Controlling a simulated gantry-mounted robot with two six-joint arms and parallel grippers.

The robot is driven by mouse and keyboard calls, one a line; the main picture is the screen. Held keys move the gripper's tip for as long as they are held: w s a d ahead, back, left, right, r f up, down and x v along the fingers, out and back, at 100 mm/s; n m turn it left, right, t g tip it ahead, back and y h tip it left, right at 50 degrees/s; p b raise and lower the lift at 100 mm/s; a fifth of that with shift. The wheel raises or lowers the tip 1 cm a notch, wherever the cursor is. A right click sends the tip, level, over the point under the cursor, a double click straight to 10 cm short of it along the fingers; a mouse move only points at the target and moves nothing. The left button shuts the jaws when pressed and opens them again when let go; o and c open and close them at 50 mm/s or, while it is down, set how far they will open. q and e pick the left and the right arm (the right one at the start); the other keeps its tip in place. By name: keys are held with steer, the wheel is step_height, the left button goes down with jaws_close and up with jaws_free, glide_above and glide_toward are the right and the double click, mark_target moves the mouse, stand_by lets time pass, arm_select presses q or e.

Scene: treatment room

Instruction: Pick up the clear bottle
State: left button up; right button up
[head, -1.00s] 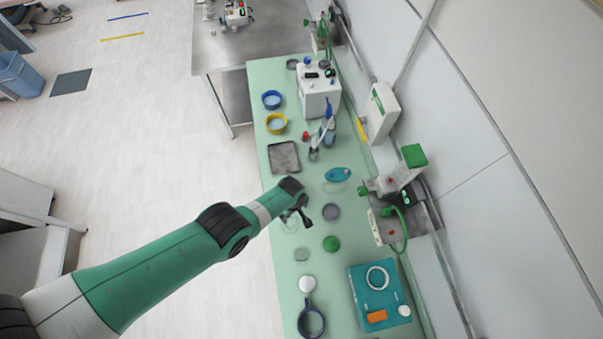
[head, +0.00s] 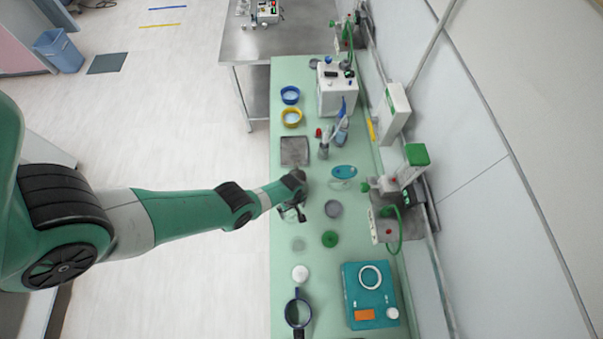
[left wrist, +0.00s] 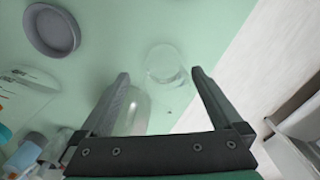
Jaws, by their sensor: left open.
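My left gripper (head: 293,214) is open above the green bench, over its left edge area. In the left wrist view its two fingers (left wrist: 160,75) are spread wide with nothing clamped between them. A clear, rounded glass body (left wrist: 134,112), which looks like the clear bottle, shows between the fingers, close to the left one; its lower part is hidden by the gripper's base. Whether it touches the finger I cannot tell. Beyond the fingertips is a clear round glass piece (left wrist: 166,64), seen faintly in the head view (head: 298,243). The right gripper is not in view.
Around the gripper stand a grey dish (head: 333,208), a green round lid (head: 329,239), a blue-topped clear container (head: 344,172) and a dark tray (head: 294,151). A teal device (head: 371,295) sits nearer. The wall bounds the right; open floor lies left.

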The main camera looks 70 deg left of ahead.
mark_target(291, 213)
arm_select(q)
steer(key=shift+a+f+b, duration=0.1)
steer(key=shift+f+b, duration=0.2)
steer(key=f+b, duration=0.2)
steer(key=f, duration=0.1)
steer(key=f+b, duration=0.1)
steer(key=b, duration=0.1)
steer(key=shift+s+a+f, duration=0.15)
steer(key=shift+s+a, duration=0.05)
steer(key=shift+s, duration=0.2)
steer(key=shift+f, duration=0.25)
steer(key=shift+w+r, duration=0.1)
steer(key=shift+r, duration=0.05)
steer(key=c, duration=1.5)
steer(key=shift+d+r, duration=0.1)
steer(key=shift+r, duration=0.05)
